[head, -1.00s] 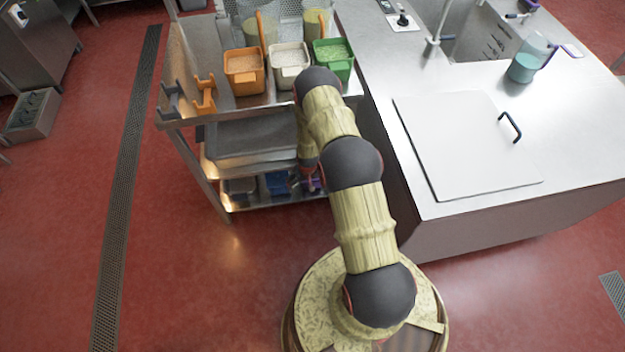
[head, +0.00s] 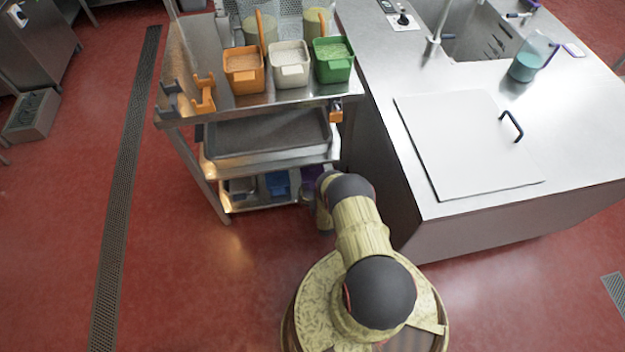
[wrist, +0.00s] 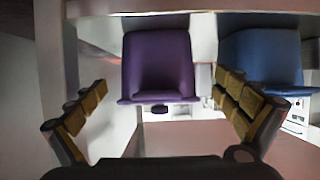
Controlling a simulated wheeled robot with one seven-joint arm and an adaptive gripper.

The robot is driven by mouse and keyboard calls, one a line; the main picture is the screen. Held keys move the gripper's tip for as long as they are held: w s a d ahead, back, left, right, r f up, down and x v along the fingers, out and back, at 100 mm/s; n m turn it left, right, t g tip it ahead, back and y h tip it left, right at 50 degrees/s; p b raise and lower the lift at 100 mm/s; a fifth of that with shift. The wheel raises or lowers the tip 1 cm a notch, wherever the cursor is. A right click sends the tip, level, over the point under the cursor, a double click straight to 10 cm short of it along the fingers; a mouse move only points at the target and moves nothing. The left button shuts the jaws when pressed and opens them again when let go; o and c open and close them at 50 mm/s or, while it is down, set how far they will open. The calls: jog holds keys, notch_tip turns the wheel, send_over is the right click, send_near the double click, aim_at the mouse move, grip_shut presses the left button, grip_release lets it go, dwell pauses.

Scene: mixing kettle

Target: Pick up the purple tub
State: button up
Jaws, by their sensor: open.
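The purple tub (wrist: 158,62) is centred in the wrist view, between and beyond my two open fingers. My gripper (wrist: 165,98) is open and empty, with one finger on each side of the tub's lower part in that view; I cannot see contact. In the head view a small piece of the purple tub (head: 311,172) shows on the cart's bottom shelf, at its right end. My arm hides the rest of the tub and the gripper there.
A blue tub (wrist: 262,58) stands right beside the purple one in the wrist view; it also shows in the head view (head: 278,184). The cart's middle shelf holds a dark tray (head: 265,133) above. The steel counter (head: 440,238) stands close on the right.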

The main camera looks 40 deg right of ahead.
jog(key=b+x, duration=0.4)
jog(key=x, duration=0.3)
jog(key=shift+d+f, duration=0.15)
jog(key=shift+d, duration=0.05)
jog(key=shift+w+d, duration=0.1)
jog(key=shift+w, duration=0.05)
jog(key=c, duration=1.9)
jog(key=shift+c, duration=0.5)
